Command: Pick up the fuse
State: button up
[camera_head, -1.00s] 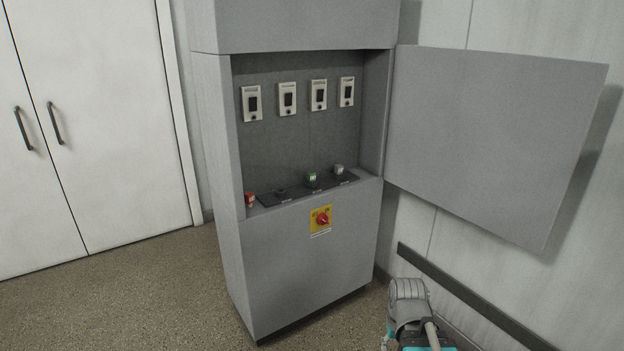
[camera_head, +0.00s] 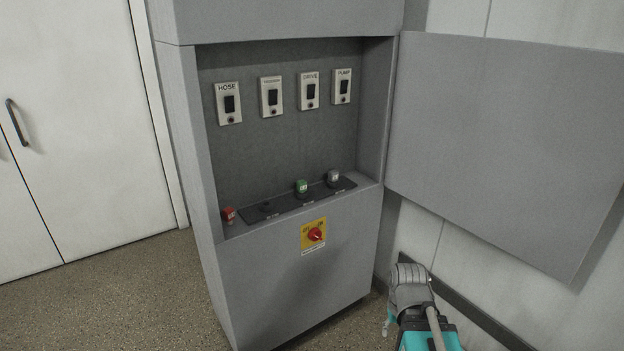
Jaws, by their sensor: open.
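A red fuse (camera_head: 229,215) sits at the left end of the cabinet's ledge, beside the dark socket strip and apart from it. A green fuse (camera_head: 301,187) and a grey fuse (camera_head: 333,177) stand upright on the dark strip (camera_head: 284,204). An empty-looking socket (camera_head: 266,207) is at the strip's left end. The labels on the strip are too small to read. Part of my arm (camera_head: 411,288) shows at the bottom right, in front of the cabinet. I cannot make out my gripper's fingers in this view.
The grey cabinet (camera_head: 290,290) has its door (camera_head: 500,140) swung open to the right. Four-sided switch plates, including HOSE (camera_head: 228,103), DRIVE (camera_head: 310,90) and PUMP (camera_head: 342,86), line its back wall. A red rotary switch (camera_head: 315,235) is on the front. Floor (camera_head: 120,300) is clear at left.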

aim_at(302, 185)
jog(key=i, duration=1.15)
jog(key=u, duration=1.7)
